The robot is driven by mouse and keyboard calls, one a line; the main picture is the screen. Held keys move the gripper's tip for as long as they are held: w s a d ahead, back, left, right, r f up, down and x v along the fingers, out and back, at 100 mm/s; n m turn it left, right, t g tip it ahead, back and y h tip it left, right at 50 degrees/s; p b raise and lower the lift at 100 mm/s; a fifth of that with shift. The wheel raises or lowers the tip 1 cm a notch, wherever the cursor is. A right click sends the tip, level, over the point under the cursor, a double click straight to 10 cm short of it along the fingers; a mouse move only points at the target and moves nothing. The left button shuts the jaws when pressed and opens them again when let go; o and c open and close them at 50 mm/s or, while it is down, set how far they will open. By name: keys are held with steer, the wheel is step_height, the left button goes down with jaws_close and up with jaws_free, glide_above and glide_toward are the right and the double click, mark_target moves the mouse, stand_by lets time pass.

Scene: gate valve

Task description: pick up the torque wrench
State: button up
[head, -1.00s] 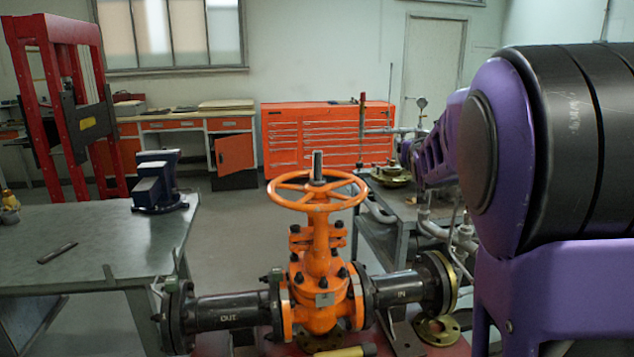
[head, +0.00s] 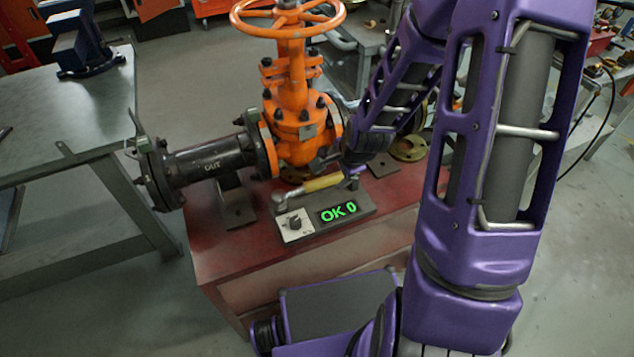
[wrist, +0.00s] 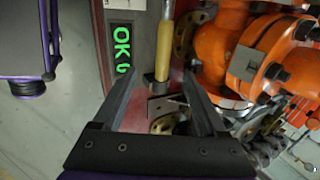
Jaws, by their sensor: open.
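The torque wrench has a yellow handle (head: 322,183) and a grey metal head at its left end. It lies along the back of a dark tester with a green "OK 0" display (head: 338,211). In the wrist view the yellow handle (wrist: 164,45) runs up between my gripper's two dark fingers. My gripper (wrist: 160,73) is open, with the handle's dark near end between its fingertips and nothing gripped. In the head view my arm covers most of the gripper near the handle's right end.
The orange gate valve (head: 292,110) with black flanged pipes stands just behind the wrench on a red bench (head: 222,262). A grey table (head: 70,120) with a blue vise (head: 85,45) is at left.

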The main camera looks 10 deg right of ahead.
mark_target(321, 181)
steer(key=b+x, duration=0.1)
steer(key=x, duration=0.9)
steer(key=shift+w+f, duration=0.1)
steer(key=shift+w+a+x, duration=0.15)
steer(key=shift+x, duration=1.2)
steer(key=shift+w+a+x, duration=0.15)
steer(key=shift+x, duration=1.2)
jaws_close()
steer(key=shift+w+r, duration=0.15)
steer(key=shift+r, duration=0.15)
